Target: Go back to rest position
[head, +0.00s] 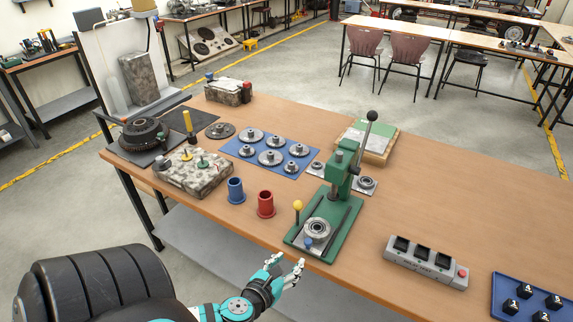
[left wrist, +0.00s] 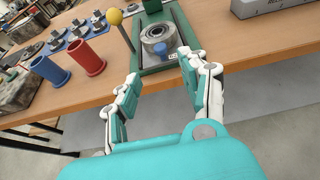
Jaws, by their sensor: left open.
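My left gripper (head: 284,268) is open and empty in the head view, just in front of the table's near edge. In the left wrist view its two fingers (left wrist: 166,95) stand apart with nothing between them. Beyond them is the green press (head: 338,195), whose base (left wrist: 150,62) carries a round metal bearing part (left wrist: 158,38) with a blue knob. The yellow-tipped lever (head: 298,207) stands at the press's left side. My right gripper is not in view.
A blue cup (head: 235,190) and a red cup (head: 265,204) stand left of the press. A blue mat (head: 231,148) holds several metal gears. A grey box with slots (head: 425,262) and a blue tray (head: 500,284) lie to the right. The table's middle right is clear.

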